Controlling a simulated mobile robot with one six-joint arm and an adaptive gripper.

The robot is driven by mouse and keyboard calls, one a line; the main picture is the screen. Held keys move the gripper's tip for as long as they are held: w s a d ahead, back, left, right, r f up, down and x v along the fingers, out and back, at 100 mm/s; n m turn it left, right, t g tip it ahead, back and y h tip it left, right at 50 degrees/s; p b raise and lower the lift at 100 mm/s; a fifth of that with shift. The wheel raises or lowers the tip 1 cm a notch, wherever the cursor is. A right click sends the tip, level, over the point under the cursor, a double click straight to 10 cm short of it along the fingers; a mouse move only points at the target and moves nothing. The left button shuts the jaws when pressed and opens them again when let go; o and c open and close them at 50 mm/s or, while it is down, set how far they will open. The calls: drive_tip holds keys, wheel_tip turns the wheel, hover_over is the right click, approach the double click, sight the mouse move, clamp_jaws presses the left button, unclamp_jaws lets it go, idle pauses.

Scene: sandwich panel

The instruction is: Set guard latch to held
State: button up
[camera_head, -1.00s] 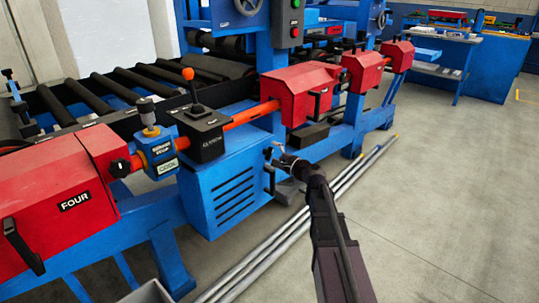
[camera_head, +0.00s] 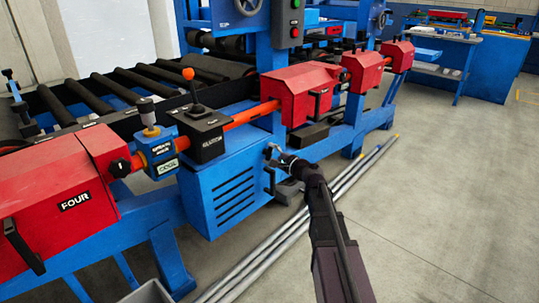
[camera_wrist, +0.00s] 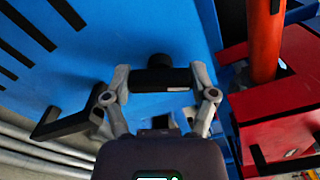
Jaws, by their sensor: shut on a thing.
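My gripper (camera_wrist: 162,82) is at the right-hand side of the blue cabinet (camera_head: 225,190) under the machine's red rail. In the wrist view its two grey fingers are closed on the ends of a short black piece (camera_wrist: 160,82), which appears to be the guard latch. A round black knob (camera_wrist: 160,60) shows just beyond it, against the blue panel. In the head view my gripper (camera_head: 277,157) hides most of this piece. I cannot read the latch's position or any marking on it.
A black handle (camera_wrist: 62,122) stands out from the blue panel beside my gripper. The red rail (camera_head: 250,114) and red housings (camera_head: 302,92) are above. Long grey pipes (camera_head: 300,215) lie on the floor below. The floor to the right is clear.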

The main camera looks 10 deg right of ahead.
drive_tip(key=shift+n, duration=2.5)
drive_tip(key=o, duration=1)
drive_tip(key=shift+o, duration=0.2)
drive_tip(key=shift+s, duration=0.1)
drive_tip(key=v, duration=1.1)
drive_tip(key=shift+s+d, duration=0.25)
drive_tip(key=shift+s, duration=0.05)
drive_tip(key=shift+a, duration=0.1)
